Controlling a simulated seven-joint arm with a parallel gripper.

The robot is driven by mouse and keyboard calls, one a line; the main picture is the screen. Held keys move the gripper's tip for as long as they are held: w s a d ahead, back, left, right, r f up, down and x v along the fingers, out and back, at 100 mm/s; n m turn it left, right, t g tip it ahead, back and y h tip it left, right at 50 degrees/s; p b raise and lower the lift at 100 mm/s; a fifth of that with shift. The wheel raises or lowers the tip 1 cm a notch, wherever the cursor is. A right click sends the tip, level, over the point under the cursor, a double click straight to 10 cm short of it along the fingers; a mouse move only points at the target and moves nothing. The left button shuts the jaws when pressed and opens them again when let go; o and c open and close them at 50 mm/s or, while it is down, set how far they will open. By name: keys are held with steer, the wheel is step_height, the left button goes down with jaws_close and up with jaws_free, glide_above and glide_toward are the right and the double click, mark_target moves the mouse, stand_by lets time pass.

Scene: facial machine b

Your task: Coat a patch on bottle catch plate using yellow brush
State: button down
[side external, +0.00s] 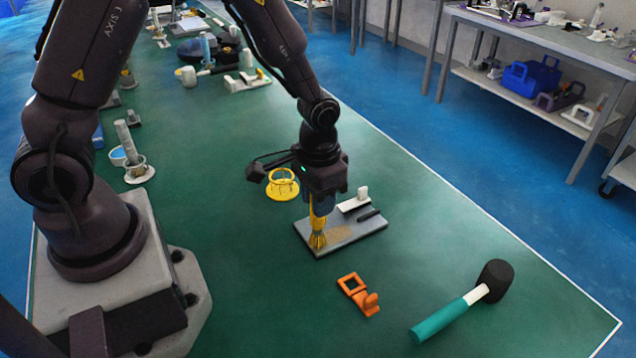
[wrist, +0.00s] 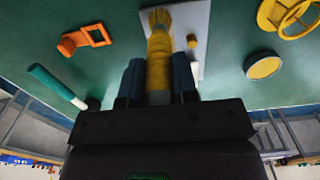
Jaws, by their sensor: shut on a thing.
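My gripper (side external: 322,193) is shut on the yellow brush (side external: 318,228), which points bristles down. In the wrist view the brush (wrist: 160,55) runs out between the two dark fingers of my gripper (wrist: 160,80). The bristles are at the left part of the grey bottle catch plate (side external: 345,238), on or just above its surface; I cannot tell whether they touch. A tan-yellow patch (side external: 341,232) shows on the plate just right of the bristles. A white upright block and a dark bar (side external: 369,215) are at the plate's back edge. The plate (wrist: 200,30) also shows in the wrist view.
A yellow ring-shaped holder (side external: 283,184) stands behind the plate. An orange bracket (side external: 357,292) and a mallet with teal handle (side external: 440,320) and black head lie in front. Grey fixtures (side external: 133,150) stand along the left. The green table right of the plate is clear.

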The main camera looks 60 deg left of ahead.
steer(key=shift+w, duration=3.65)
steer(key=shift+s, duration=3.5)
steer(key=shift+s+r, duration=0.1)
steer(key=shift+s, duration=0.15)
steer(key=shift+r, duration=3.95)
steer(key=shift+w, duration=0.1)
